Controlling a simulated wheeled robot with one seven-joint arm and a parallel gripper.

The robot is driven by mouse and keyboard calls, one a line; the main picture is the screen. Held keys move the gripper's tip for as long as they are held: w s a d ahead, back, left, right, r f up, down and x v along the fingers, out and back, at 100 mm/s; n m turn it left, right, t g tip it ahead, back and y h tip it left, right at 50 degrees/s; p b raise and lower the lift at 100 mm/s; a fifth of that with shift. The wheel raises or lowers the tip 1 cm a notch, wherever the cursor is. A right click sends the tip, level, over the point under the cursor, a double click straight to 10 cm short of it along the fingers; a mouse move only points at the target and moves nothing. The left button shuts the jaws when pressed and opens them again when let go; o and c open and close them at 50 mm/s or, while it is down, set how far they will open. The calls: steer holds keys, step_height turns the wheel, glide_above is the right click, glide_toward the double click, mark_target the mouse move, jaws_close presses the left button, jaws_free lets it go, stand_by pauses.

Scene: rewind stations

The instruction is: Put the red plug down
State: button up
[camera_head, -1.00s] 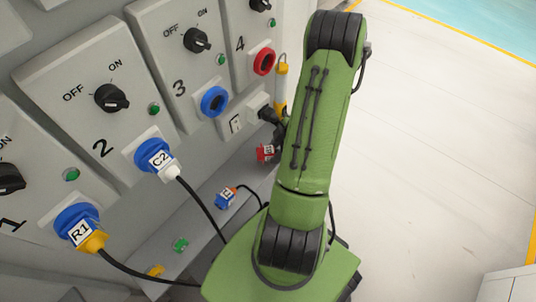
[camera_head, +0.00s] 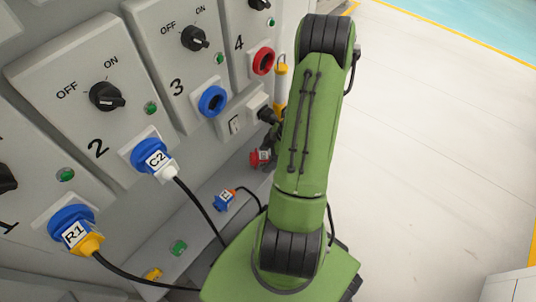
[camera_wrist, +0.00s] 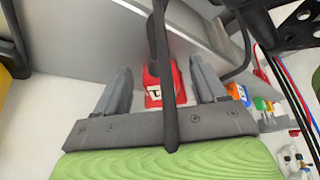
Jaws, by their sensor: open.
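The red plug (camera_head: 260,158) shows in the head view just left of my green arm, low by the panel wall above the grey ledge. In the wrist view the red plug (camera_wrist: 151,90), with a white label, sits between the two grey fingers of my gripper (camera_wrist: 160,77). The fingers stand apart, with a gap on each side of the plug. A black cable crosses in front of the plug and hides part of it. I cannot tell whether the plug's underside rests on the ledge.
A loose blue plug (camera_head: 224,199) with an orange end lies on the ledge (camera_head: 200,225). Plugs R1 (camera_head: 75,235) and C2 (camera_head: 157,160) sit in blue sockets. A blue socket (camera_head: 212,101) and a red socket (camera_head: 262,61) are empty.

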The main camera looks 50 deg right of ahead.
steer(key=shift+s+d+r+p, duration=0.6)
steer(key=shift+s+d+r, duration=0.1)
steer(key=shift+d+r, duration=0.05)
steer(key=s+d+p, duration=0.1)
steer(key=s+d, duration=0.6)
steer(key=shift+s+d, duration=0.2)
steer(key=shift+d, duration=0.05)
steer(key=shift+f, duration=0.1)
